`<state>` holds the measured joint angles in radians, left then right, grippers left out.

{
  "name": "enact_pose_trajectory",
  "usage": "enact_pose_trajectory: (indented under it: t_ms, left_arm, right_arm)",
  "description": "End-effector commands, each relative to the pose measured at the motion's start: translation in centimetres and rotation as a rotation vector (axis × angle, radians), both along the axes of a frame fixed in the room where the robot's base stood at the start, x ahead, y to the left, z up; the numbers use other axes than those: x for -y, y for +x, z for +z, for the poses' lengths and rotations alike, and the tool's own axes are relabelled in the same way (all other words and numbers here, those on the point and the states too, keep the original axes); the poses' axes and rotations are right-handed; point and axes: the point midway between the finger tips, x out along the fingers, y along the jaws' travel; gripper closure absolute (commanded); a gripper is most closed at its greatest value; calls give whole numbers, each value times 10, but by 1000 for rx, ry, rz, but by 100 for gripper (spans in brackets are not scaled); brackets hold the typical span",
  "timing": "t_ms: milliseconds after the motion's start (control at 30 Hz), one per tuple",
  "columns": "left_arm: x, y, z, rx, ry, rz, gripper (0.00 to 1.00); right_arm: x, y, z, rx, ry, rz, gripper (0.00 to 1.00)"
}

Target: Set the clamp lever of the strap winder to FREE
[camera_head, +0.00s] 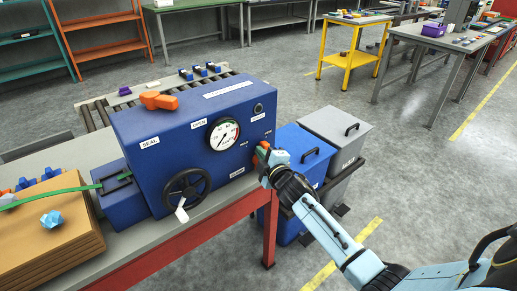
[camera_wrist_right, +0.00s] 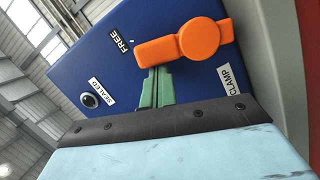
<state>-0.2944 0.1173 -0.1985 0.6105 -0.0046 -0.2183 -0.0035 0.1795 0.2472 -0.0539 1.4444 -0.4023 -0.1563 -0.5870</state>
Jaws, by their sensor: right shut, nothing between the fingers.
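The strap winder (camera_head: 185,130) is a blue box on the bench, with a dial, a handwheel and white labels. Its orange clamp lever (camera_wrist_right: 195,43) fills the upper middle of the right wrist view; its round end is at the right and its narrow end points left, beside the FREE label (camera_wrist_right: 123,43). The CLAMP label (camera_wrist_right: 232,80) is below the round end. My right gripper (camera_wrist_right: 157,86) is shut and empty, its green fingers just below the lever's narrow part; whether they touch it is unclear. In the head view my right gripper (camera_head: 267,160) partly hides the lever. My left gripper is out of view.
A second orange lever (camera_head: 158,100) is on top of the winder, near the SEAL and OPEN labels. The black handwheel (camera_head: 187,191) is on its front. Blue (camera_head: 303,150) and grey (camera_head: 337,128) lidded bins stand right of the bench.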

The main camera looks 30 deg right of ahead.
Motion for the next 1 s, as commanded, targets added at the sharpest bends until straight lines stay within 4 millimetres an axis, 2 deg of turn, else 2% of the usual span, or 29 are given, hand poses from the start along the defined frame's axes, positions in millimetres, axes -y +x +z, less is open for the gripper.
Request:
enact_pose_trajectory:
  t_ms: [33, 300, 600, 1000]
  left_arm:
    - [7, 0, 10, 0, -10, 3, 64]
    - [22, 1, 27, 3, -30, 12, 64]
    - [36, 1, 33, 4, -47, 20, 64]
    - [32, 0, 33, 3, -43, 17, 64]
  right_arm:
    - [3, 0, 5, -7, 31, -1, 100]
    - [11, 2, 5, -27, 171, -1, 100]
    - [13, 2, 3, -37, 232, 0, 100]
    - [13, 2, 2, -37, 235, 1, 100]
